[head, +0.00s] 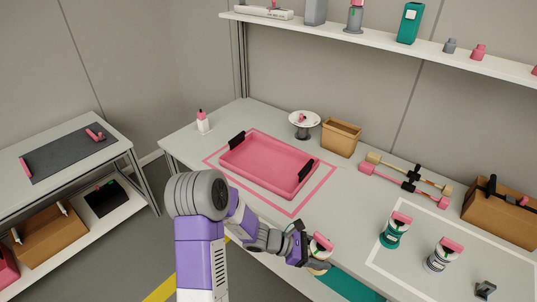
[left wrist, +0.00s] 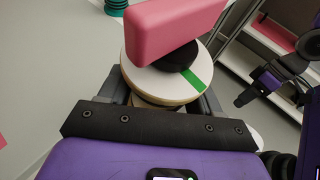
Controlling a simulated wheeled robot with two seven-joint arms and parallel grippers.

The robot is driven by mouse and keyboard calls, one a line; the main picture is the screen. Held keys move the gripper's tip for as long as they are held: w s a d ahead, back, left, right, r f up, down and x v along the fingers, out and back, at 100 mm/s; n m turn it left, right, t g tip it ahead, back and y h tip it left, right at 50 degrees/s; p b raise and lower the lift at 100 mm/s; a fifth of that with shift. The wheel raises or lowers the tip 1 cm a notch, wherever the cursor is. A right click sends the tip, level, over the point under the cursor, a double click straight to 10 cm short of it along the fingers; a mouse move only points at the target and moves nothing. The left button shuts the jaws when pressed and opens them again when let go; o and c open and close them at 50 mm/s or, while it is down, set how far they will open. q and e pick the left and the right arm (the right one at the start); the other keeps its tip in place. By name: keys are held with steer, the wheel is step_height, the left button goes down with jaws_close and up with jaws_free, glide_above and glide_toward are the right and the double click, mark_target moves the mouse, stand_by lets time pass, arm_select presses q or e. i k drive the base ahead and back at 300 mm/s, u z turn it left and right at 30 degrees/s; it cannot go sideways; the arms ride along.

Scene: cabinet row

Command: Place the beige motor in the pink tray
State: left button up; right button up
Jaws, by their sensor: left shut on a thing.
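My left gripper (head: 318,262) is shut on the beige motor (head: 319,267), above the front edge of the table. The motor has a pink top block and a white disc. In the left wrist view its white disc (left wrist: 148,80) shows a green stripe, with the pink block across it; the beige body is mostly hidden by the gripper. The pink tray (head: 265,187) lies empty inside a pink outline, up and left of my left gripper, with black handles on two sides. A purple-and-black part, seemingly my right gripper (left wrist: 255,88), shows at the wrist view's right; its jaws are unclear.
A green motor (head: 393,233) and a grey-white motor (head: 438,259) stand inside a white outline at right. A brown bin (head: 341,138), a white round stand (head: 303,122) and a white bottle (head: 203,122) stand behind the tray. Two long bars (head: 404,184) lie to its right.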

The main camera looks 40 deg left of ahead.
mark_target(255, 157)
steer(key=z, duration=2.85)
steer(key=k, duration=1.8)
steer(key=u, duration=2.4)
steer(key=i, duration=0.5)
